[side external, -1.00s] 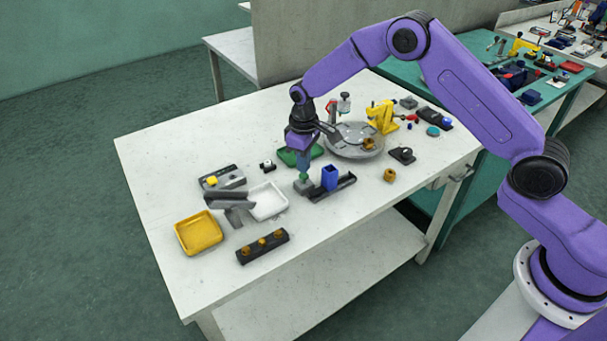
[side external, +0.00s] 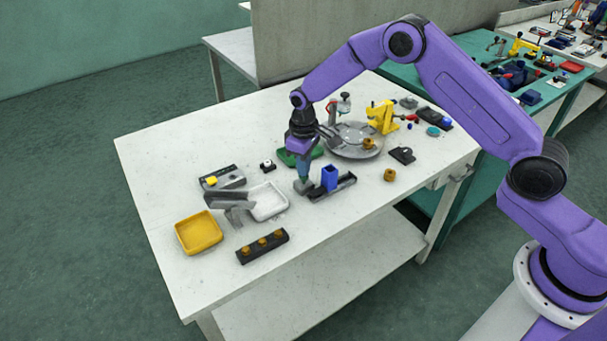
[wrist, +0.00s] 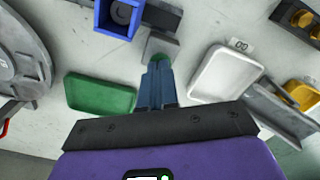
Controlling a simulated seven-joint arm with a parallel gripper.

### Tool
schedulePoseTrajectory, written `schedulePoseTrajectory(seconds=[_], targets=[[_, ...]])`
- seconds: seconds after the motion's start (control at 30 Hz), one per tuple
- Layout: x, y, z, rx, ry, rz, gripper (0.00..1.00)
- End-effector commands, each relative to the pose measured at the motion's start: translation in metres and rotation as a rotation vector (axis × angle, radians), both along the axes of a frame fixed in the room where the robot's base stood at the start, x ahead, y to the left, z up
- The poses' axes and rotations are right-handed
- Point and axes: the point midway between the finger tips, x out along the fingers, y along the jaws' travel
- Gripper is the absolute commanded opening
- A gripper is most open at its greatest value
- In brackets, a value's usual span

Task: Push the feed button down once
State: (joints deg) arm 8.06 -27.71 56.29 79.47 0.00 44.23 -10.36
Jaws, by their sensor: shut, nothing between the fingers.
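The feed button appears to be the green cap (wrist: 159,57) on a grey block (wrist: 156,44) in the wrist view. The block joins the dark feeder base with the blue hopper (wrist: 120,14). In the side view the block (side external: 303,188) sits just left of the blue hopper (side external: 329,178). My gripper (wrist: 156,70) is shut and empty, its fingertips at the green cap and covering part of it. In the side view my gripper (side external: 304,178) points straight down onto the block. I cannot tell how far the cap is pressed.
A grey chute (side external: 230,202), a yellow tray (side external: 199,233) and a dark rack with several brass parts (side external: 262,246) lie to the left. A round grey turntable (side external: 352,150) stands behind.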

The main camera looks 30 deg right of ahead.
Motion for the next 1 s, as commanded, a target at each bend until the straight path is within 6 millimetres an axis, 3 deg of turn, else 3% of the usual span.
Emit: schedulePoseTrajectory(seconds=[1.0], targets=[[0.0,0.0,-0.014,0.0,0.0,0.0,0.0]])
